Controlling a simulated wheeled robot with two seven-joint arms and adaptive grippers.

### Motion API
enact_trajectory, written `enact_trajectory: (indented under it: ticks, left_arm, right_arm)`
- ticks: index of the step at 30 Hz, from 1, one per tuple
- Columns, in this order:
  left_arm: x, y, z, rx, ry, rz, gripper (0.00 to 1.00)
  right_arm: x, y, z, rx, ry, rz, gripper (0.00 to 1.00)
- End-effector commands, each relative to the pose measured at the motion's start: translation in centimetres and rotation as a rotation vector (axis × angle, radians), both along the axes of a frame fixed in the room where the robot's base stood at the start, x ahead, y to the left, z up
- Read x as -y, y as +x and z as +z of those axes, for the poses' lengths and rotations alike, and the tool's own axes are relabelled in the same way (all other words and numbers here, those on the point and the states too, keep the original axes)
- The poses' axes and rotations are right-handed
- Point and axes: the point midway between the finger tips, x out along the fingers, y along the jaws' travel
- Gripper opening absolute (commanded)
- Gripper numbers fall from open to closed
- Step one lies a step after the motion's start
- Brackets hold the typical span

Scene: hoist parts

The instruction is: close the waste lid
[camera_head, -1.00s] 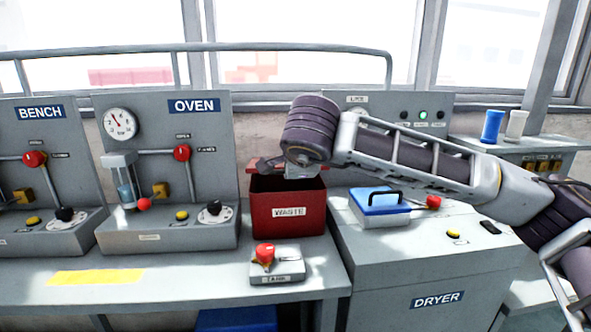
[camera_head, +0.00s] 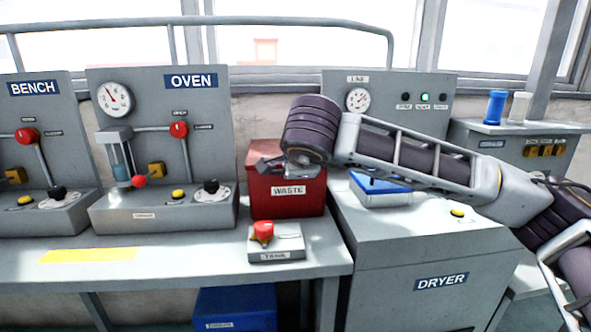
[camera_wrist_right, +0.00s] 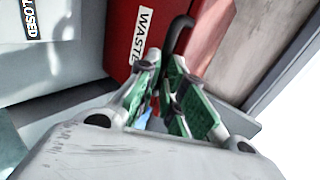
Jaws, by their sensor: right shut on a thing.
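The red waste box (camera_head: 288,205) stands on the bench between the oven panel and the dryer, its WASTE label facing me. Its red lid (camera_head: 262,150) shows at the top and looks down or nearly down. My arm hides part of it, so I cannot tell whether a gap is left. My right gripper (camera_head: 285,168) is at the front top of the box. In the right wrist view the gripper (camera_wrist_right: 165,72) is shut on a dark curved handle (camera_wrist_right: 180,32) beside the red box face (camera_wrist_right: 122,40). My left gripper is not in view.
A small grey unit with a red knob (camera_head: 263,231) sits in front of the box. A blue-topped container (camera_head: 380,190) stands on the dryer (camera_head: 440,265), under my arm. The oven panel (camera_head: 165,140) stands left of the box. The bench front has some free room.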

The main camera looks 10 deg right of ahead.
Motion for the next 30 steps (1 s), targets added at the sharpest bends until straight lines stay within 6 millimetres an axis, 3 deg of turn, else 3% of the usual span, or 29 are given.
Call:
enact_trajectory:
  ticks: [12, 24, 25, 30]
  left_arm:
    - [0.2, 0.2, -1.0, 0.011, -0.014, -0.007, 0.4]
    - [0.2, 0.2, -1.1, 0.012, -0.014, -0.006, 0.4]
    - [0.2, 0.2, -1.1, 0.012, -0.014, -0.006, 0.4]
    - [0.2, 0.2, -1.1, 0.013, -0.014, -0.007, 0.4]
  right_arm:
    - [-0.1, -0.2, -2.4, -0.019, -0.005, 0.001, 0.0]
    - [-0.2, -0.3, -2.5, -0.021, -0.007, 0.002, 0.0]
    - [-0.2, -0.3, -2.5, -0.021, -0.007, 0.002, 0.11]
    - [-0.2, -0.2, -2.4, -0.019, -0.007, 0.002, 0.32]
